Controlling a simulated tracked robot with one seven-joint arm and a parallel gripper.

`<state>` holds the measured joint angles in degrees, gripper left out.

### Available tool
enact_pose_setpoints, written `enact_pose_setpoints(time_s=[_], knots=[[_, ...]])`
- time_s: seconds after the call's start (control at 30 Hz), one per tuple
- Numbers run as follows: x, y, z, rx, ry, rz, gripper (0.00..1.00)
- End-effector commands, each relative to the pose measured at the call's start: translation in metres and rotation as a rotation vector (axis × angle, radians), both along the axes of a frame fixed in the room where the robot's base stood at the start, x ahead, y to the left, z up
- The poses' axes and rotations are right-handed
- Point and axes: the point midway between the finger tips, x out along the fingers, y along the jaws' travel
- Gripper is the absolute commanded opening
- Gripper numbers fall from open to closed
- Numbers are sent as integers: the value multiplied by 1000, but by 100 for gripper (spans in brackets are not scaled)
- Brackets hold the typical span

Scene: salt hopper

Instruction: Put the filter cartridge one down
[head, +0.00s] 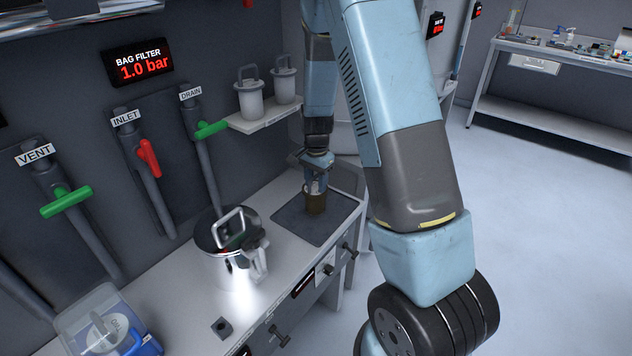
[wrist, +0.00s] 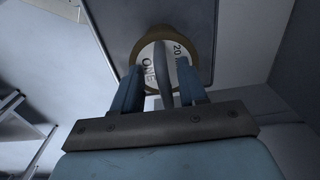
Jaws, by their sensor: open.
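Filter cartridge one (head: 315,203) is a brown, stained cylinder that appears to stand upright on a dark mat (head: 290,226) on the bench. My gripper (head: 317,184) is right above the cartridge. In the wrist view my gripper's (wrist: 160,78) two blue fingers are apart, one on each side of the cartridge's grey handle (wrist: 164,75), with gaps between. The cartridge's underside is hidden, so its contact with the mat cannot be checked.
A shiny metal filter housing (head: 215,262) stands left of the mat. Two white cartridges (head: 248,101) sit on a wall shelf above. A clear box with a blue part (head: 148,346) is at lower left. Green and red valve handles (head: 149,158) line the wall.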

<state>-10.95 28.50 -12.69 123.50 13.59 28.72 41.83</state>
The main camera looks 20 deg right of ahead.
Motion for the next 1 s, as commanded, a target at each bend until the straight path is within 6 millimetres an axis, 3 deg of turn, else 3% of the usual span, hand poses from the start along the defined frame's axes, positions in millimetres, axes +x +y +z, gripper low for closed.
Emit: enact_pose_setpoints(time_s=[0.17, 0.7, 1.0], knots=[[1, 0, 14, 0, -4, 2, 42], [0, -1, 105, 0, -4, 1, 42], [-6, -1, 129, 6, -13, 18, 42]])
